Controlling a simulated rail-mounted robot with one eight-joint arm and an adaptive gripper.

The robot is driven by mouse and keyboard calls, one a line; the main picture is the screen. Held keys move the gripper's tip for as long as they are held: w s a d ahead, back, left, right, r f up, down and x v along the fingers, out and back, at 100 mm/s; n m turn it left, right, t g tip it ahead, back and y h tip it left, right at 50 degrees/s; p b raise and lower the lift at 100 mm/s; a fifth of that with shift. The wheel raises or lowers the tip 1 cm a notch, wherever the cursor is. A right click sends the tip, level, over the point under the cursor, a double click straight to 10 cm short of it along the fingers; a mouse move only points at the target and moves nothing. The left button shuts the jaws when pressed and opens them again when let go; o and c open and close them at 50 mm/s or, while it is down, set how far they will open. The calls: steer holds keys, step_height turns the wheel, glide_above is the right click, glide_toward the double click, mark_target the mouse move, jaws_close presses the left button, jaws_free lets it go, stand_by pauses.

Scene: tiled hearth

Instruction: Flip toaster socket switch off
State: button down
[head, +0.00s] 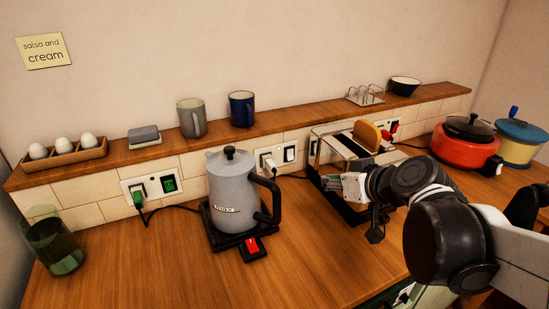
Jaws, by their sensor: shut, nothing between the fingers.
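The toaster (326,152) is a metal-framed appliance with a slice of bread (366,135) standing in its top. A dark cord runs from this plug toward the toaster. The switch's exact position is too small to tell. My gripper (338,182) is shut and empty in front of the toaster, to the right of and nearer than that socket. My gripper and arm hide part of the toaster's front and right side.
A grey kettle (229,189) stands left of the socket. Further left is a green plug with a green switch (169,184); a red plug (392,127) is behind the toaster. A red pot (464,151) stands right. The shelf (290,125) overhangs the sockets. Counter (310,245) is clear in front.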

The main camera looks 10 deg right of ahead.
mark_target(290, 159)
steer(key=w+d+t+b, duration=0.1)
steer(key=w+d+t, duration=0.1)
steer(key=w+d, duration=0.1)
steer(key=shift+w+d+f+b, duration=0.3)
steer(key=shift+f+b, duration=0.1)
steer(key=shift+w+a, duration=0.1)
steer(key=b+x, duration=0.5)
steer(key=x, duration=1.8)
steer(key=shift+w+a+f, duration=0.2)
steer(key=shift+w, duration=0.05)
steer(key=shift+w+a+f+b, duration=0.1)
steer(key=shift+w+f+b, duration=0.2)
steer(key=shift+f+b, duration=0.15)
steer(key=shift+w, duration=0.15)
steer(key=shift+r, duration=0.15)
